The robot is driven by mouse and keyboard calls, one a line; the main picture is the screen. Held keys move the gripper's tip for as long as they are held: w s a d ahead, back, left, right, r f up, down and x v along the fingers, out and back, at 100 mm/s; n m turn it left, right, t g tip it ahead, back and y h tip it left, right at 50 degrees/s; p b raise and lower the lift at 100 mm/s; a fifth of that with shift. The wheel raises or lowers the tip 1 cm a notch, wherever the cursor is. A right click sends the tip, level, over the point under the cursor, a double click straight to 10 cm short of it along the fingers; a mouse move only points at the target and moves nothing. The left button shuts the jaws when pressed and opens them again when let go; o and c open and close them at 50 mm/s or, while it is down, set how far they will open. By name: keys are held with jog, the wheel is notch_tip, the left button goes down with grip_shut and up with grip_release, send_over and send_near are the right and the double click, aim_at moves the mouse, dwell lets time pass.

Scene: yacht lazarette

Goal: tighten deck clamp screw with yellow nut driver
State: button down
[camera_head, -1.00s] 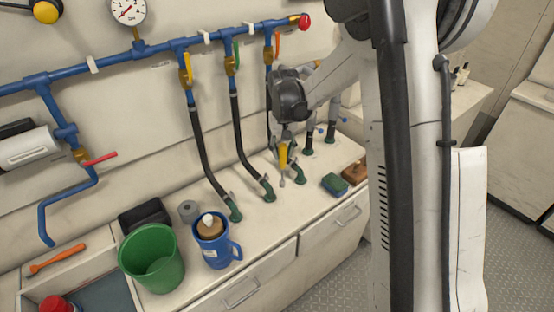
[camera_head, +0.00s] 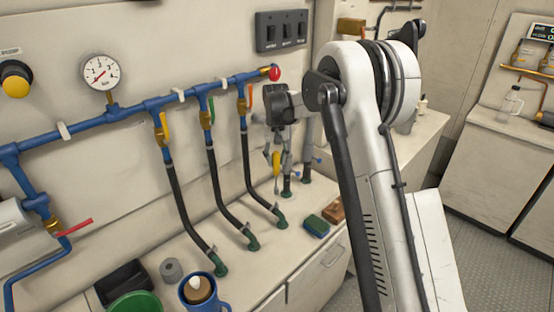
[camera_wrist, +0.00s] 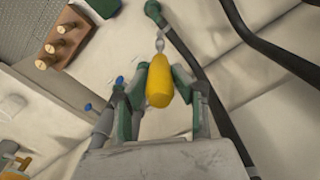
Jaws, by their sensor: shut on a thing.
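My gripper (camera_head: 277,160) is shut on the yellow nut driver (camera_head: 276,166). In the wrist view, the yellow handle (camera_wrist: 159,82) sits between my two fingers, with its grey metal shaft (camera_wrist: 160,42) pointing away from the gripper. That hose ends in a green fitting (camera_head: 281,221) on the counter; a green hose fitting also shows in the wrist view (camera_wrist: 152,9), just beyond the tip. The clamp screw is too small to make out. I see no contact at the tip.
Black hoses (camera_head: 230,200) run from the blue pipe (camera_head: 140,108) down to the counter (camera_head: 190,240). A blue jug (camera_head: 205,294) and green bucket (camera_head: 135,304) stand nearer.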

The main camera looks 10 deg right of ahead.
aim_at(276, 172)
jog(key=shift+f+b, duration=0.5)
jog(key=shift+f, duration=1.3)
jog(key=shift+b, duration=0.5)
jog(key=shift+f+b, duration=0.8)
jog(key=shift+f, duration=0.25)
dwell(0.4)
jog(key=shift+m+b, duration=0.35)
jog(key=shift+m, duration=0.45)
jog(key=shift+m+b, duration=0.9)
jog(key=shift+m, duration=1.8)
